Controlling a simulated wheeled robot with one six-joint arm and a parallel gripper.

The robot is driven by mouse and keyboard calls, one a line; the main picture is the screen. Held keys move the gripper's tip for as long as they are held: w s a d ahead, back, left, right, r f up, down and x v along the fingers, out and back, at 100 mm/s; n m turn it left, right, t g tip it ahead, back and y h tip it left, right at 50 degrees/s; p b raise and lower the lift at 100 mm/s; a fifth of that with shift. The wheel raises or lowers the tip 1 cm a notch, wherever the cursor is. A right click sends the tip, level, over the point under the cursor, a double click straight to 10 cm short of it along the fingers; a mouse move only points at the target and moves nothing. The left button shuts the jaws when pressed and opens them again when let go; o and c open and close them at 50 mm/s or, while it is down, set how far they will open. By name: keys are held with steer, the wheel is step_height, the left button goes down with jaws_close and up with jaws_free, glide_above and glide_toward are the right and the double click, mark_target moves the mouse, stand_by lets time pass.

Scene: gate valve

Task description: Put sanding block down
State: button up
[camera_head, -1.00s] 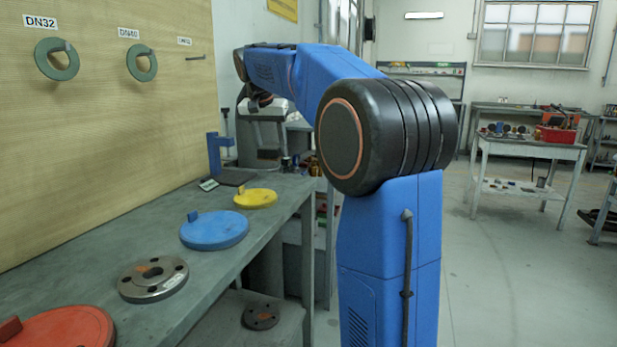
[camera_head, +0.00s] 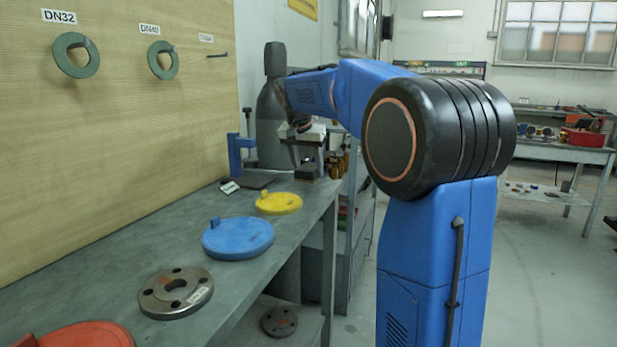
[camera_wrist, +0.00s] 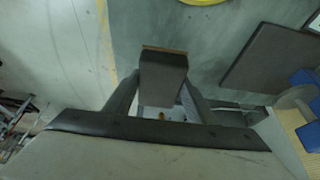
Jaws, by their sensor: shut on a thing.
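The sanding block (camera_wrist: 163,75) is dark grey with a thin brown edge. In the wrist view it sits between the two fingers of my gripper (camera_wrist: 158,90), which is shut on it. In the head view my gripper (camera_head: 308,152) points down near the far end of the workbench (camera_head: 313,205), with the block (camera_head: 306,172) below it. I cannot tell whether the block touches the bench top.
A dark flat pad (camera_wrist: 268,58) lies on the bench beside a blue upright bracket (camera_head: 238,155). Yellow (camera_head: 279,203) and blue (camera_head: 238,238) discs and a steel flange (camera_head: 176,292) lie nearer. Small brass-coloured items (camera_head: 338,165) show just right of the block.

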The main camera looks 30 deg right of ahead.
mark_target(308, 178)
steer(key=shift+f, duration=1.3)
steer(key=shift+f, duration=0.3)
steer(key=o, duration=0.9)
steer(key=shift+o, duration=0.2)
steer(key=shift+a+f, duration=0.1)
steer(key=shift+s, duration=0.1)
steer(key=shift+r, duration=0.45)
steer(key=v, duration=1.1)
steer(key=shift+r, duration=0.4)
